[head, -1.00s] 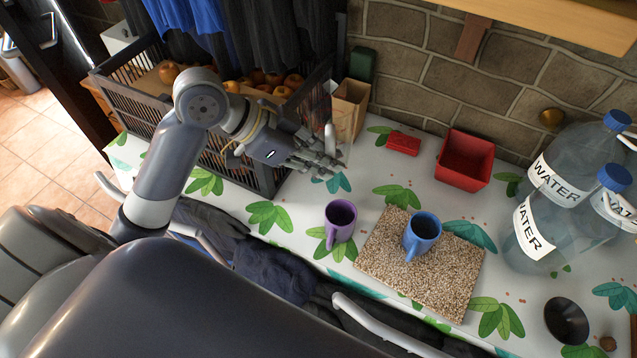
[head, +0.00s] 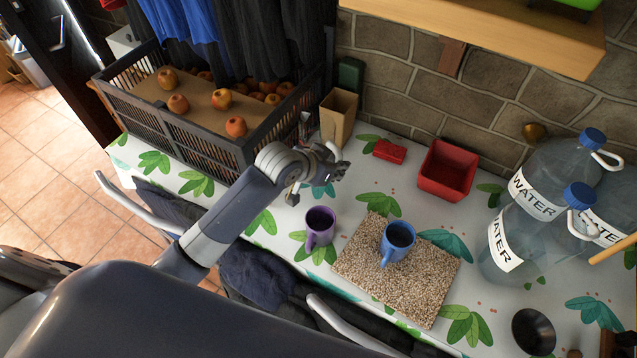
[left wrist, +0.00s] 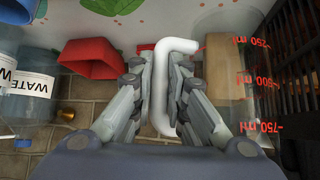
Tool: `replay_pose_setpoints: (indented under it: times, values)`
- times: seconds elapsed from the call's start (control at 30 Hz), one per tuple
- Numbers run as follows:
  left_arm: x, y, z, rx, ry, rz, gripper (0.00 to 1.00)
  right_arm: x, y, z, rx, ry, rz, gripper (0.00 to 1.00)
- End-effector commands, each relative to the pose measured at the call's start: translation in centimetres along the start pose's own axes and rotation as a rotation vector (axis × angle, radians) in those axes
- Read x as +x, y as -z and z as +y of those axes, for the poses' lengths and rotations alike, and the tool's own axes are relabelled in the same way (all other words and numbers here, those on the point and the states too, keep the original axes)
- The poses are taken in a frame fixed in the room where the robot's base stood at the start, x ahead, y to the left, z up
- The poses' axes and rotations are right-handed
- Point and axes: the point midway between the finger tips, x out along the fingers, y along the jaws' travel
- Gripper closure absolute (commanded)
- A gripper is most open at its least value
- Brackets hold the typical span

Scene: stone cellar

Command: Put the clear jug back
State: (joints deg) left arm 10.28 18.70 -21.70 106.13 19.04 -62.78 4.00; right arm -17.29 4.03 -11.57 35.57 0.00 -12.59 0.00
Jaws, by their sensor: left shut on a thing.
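The clear jug (left wrist: 240,85) shows in the left wrist view as see-through wall with red ml marks and a white handle (left wrist: 182,45). My left gripper (left wrist: 166,88) is shut on that handle, with the fingers on either side of it. In the head view my left gripper (head: 332,165) is over the table's back part, just in front of a cardboard box. The jug is hard to make out there, and I cannot tell whether its base touches the table.
A dark crate (head: 190,148) with apples stands left of the gripper, a cardboard box (head: 338,115) behind it. A red block (head: 389,152), red bin (head: 447,170), purple mug (head: 319,226), blue mug (head: 397,240) on a speckled board (head: 360,268) and water bottles (head: 520,225) stand right and in front.

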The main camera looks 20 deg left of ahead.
Motion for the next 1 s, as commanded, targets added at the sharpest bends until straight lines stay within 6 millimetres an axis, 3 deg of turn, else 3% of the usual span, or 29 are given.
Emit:
replay_pose_setpoints:
  times: [0.2, 0.63, 1.0]
  values:
    - [2.8, -2.7, 0.1, -0.003, 0.002, -0.005, 1.0, -0.7, -0.1, 0.5, -0.003, -0.006, -0.003, 0.17]
    - [6.5, -6.5, 0.1, -0.002, 0.002, -0.003, 1.0, -1.3, -0.2, 1.0, -0.003, -0.012, -0.004, 0.17]
    - [7.1, -7.0, 0.1, 0.0, 0.002, 0.0, 1.0, -1.3, -0.1, 1.1, -0.002, -0.012, -0.003, 0.17]
